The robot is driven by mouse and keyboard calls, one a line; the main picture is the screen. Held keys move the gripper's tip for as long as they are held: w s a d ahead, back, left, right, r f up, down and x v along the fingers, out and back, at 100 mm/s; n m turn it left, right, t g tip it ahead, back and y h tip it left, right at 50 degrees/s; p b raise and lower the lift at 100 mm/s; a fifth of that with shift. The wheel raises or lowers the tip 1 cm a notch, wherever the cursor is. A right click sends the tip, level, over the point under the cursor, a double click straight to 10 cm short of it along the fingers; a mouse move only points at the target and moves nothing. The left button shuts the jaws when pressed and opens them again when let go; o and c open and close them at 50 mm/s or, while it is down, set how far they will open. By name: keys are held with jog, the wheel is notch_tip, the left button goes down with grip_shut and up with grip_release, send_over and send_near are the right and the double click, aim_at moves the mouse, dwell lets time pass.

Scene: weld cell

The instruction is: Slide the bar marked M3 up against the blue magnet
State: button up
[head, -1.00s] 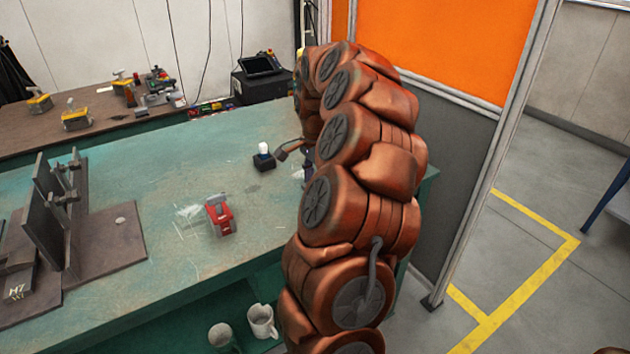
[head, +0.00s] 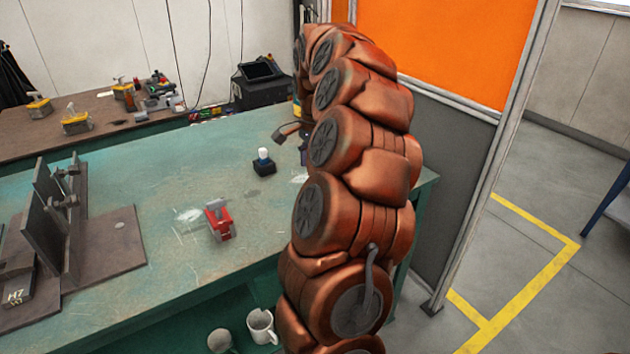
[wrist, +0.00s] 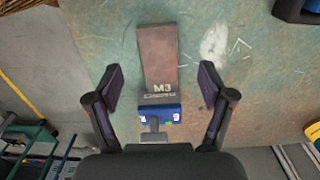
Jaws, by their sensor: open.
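The bar marked M3 (wrist: 160,60) lies on the green bench top in the wrist view, a flat brownish-grey bar with its marked end toward me. The blue magnet (wrist: 160,113), a small block with a grey part on its near side, is right at that marked end. I see no clear gap between them, but cannot tell whether they touch. My gripper (wrist: 162,75) is open, one finger on each side of the bar and apart from it. In the head view my arm hides the bar and the blue magnet.
A red magnet-like block (head: 219,220) and a dark block with a white top (head: 263,162) stand on the bench (head: 170,190). A steel fixture (head: 105,240) and a bar marked H7 or M7 (head: 18,294) are at left. A mug (head: 261,325) sits below the bench edge.

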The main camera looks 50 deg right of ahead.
notch_tip(320, 180, up, 6)
jog(key=shift+r, duration=0.25)
jog(key=shift+a, duration=0.1)
jog(key=s+a+f+n+g, duration=0.15)
jog(key=a+n, duration=0.45)
jog(key=a, duration=0.7)
jog(key=s+a+f+n+t, duration=0.1)
jog(key=a+f+n, duration=0.1)
jog(key=a+n, duration=0.8)
jog(key=s+a+f+n+g, duration=0.1)
jog(key=s+a+f+n, duration=0.2)
jog(key=s+a+f, duration=0.35)
jog(key=s+a+f+n+g, duration=0.1)
jog(key=s+a+f+n, duration=0.2)
jog(key=s+a, duration=0.7)
notch_tip(320, 180, up, 20)
jog(key=s+d+p, duration=0.1)
jog(key=p, duration=1.7)
jog(key=shift+s+d+f+m+t, duration=0.25)
jog(key=shift+s+d+m+t, duration=0.05)
jog(key=shift+s+d+t, duration=0.05)
